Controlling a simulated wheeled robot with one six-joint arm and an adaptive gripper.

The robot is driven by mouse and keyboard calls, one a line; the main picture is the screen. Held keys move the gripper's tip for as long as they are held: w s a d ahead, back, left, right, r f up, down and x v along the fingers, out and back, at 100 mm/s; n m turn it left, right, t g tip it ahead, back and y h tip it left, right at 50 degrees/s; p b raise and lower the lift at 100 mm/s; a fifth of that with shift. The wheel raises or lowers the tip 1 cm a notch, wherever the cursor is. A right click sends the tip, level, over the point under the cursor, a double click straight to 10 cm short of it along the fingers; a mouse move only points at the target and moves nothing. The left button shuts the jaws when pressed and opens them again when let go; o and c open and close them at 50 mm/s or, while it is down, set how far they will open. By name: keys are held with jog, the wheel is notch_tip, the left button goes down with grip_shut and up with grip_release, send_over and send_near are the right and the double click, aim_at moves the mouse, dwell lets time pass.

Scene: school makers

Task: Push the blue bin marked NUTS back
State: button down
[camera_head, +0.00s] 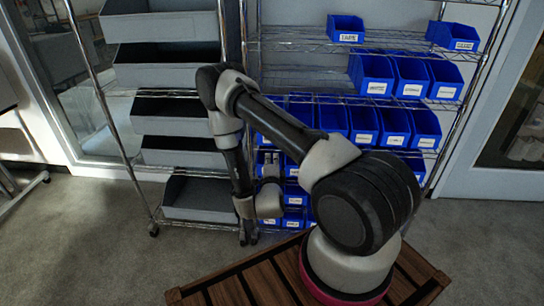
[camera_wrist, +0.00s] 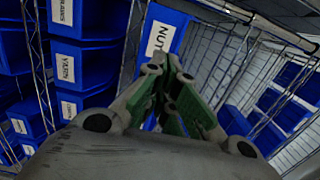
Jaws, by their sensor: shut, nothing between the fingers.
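The blue bin marked NUTS (camera_wrist: 178,22) shows at the top middle of the wrist view, tilted in the picture, with a white label on its front. My gripper (camera_wrist: 172,62) points at that front, and its fingertips overlap the bin's lower part in the picture. The fingers are shut with nothing between them. I cannot tell whether they touch the bin. In the head view my gripper (camera_head: 270,162) is small, at the left side of the blue bins; the NUTS label cannot be read there.
More labelled blue bins (camera_wrist: 85,65) stand to the left in the wrist view. Wire rack bars (camera_wrist: 205,60) lie close on the right. In the head view, a rack with grey bins (camera_head: 180,107) stands to the left. The carpet (camera_head: 90,235) is open at the front left.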

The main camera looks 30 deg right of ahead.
jog(key=x, duration=1.2)
